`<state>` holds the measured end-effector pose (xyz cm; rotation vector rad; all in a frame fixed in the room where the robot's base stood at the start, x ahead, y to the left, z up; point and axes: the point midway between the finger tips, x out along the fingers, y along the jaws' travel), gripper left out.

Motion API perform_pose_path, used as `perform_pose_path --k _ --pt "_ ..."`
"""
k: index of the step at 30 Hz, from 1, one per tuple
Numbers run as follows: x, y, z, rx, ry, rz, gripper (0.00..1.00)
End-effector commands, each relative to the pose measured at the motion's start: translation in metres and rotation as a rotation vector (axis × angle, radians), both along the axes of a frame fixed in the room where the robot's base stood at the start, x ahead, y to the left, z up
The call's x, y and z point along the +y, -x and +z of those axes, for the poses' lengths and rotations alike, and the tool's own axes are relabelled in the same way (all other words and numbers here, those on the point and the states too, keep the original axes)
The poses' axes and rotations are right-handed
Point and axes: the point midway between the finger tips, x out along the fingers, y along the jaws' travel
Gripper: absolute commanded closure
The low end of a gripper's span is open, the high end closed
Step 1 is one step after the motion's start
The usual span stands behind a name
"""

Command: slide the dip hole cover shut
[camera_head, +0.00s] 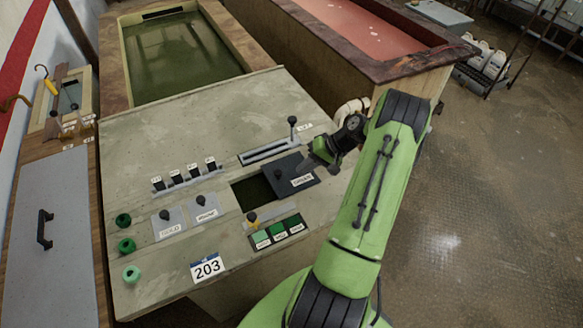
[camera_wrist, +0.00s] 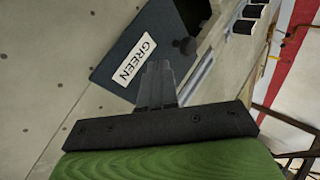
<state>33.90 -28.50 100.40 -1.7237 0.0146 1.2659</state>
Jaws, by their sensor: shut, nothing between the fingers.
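The dip hole cover (camera_head: 310,169) is a dark flat plate with a small round knob and a white label. In the wrist view the cover (camera_wrist: 128,38) shows its label, reading GREEN, and its knob (camera_wrist: 185,46). In the head view the dark dip hole (camera_head: 247,194) lies open just left of the cover. My gripper (camera_head: 316,160) is at the cover's right end in the head view. In the wrist view my gripper (camera_wrist: 156,80) is shut and empty, its fingers pointing toward the cover's label edge. I cannot tell whether they touch it.
Behind the cover is a slot with an upright lever (camera_head: 292,122). Several black switches (camera_head: 184,176) stand left of the hole, and green buttons (camera_head: 276,232) lie in front. A tank of green liquid (camera_head: 178,60) is behind the panel. The floor at right is open.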

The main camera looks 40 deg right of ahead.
Motion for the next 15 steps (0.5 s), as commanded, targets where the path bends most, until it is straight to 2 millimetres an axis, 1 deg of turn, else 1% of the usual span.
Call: perform_pose_path --k 1,3,6,9,15 --pt "0.009 -0.007 -0.001 0.0 -0.001 0.005 1.0" --pt "0.017 -0.015 -0.002 0.0 0.0 0.004 1.0" --pt "0.025 -0.023 -0.004 -0.001 -0.001 0.003 1.0" --pt "0.028 -0.027 -0.005 -0.001 0.001 0.0 1.0" --pt "0.029 -0.028 -0.006 -0.001 0.001 -0.001 1.0"
